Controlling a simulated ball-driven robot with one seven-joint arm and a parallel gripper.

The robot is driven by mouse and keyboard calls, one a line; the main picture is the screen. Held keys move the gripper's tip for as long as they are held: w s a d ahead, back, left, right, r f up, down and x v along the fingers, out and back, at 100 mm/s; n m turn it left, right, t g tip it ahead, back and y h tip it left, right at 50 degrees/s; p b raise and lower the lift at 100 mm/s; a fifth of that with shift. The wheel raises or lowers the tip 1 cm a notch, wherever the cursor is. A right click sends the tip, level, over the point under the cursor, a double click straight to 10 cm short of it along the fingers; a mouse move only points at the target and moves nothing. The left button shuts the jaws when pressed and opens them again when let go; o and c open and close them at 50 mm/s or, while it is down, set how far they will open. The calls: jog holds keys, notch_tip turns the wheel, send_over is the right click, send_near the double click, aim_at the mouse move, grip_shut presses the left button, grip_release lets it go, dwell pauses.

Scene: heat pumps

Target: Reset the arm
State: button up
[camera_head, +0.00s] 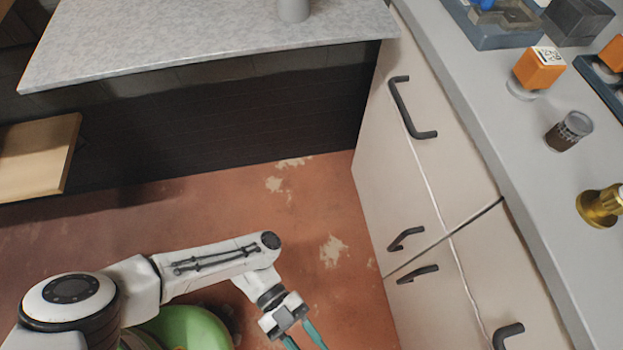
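My gripper (305,338) is at the bottom middle of the head view, low over the reddish floor and left of the cabinet. Its two teal fingers point down and stand apart, with nothing seen between them. The lower fingertips are cut off by the picture edge. My white arm (215,262) reaches in from the lower left, bends at the elbow and turns down to the gripper. It touches nothing that I can see.
A beige cabinet (410,190) with dark handles stands right, under a grey counter (510,140). On it are an orange block (538,68), a small jar (569,131), a brass part (600,206) and blue trays (490,32). A marbled counter (200,40) spans the back. Floor (310,200) between is clear.

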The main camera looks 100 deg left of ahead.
jog(key=w+d+f+n+t+y, duration=0.1)
jog(key=w+d+f+n+y, duration=0.25)
jog(key=w+y, duration=0.3)
jog(key=w+d+f+n+t+y, duration=0.1)
jog(key=w+d+f+n+y, duration=0.3)
jog(key=w, duration=0.3)
jog(key=w+d+r+n+g+y, duration=0.25)
jog(key=d+g+y, duration=0.3)
jog(key=d, duration=0.45)
jog(key=s+d+r+g+h, duration=0.4)
jog(key=s+d+r+g, duration=0.25)
jog(key=d+r, duration=0.45)
notch_tip(320, 180, up, 19)
jog(key=g+p, duration=0.1)
jog(key=p, duration=1.8)
jog(key=shift+d+f+p, duration=0.15)
jog(key=shift+d+p, duration=0.15)
jog(key=shift+p, duration=0.1)
jog(key=shift+o, duration=0.4)
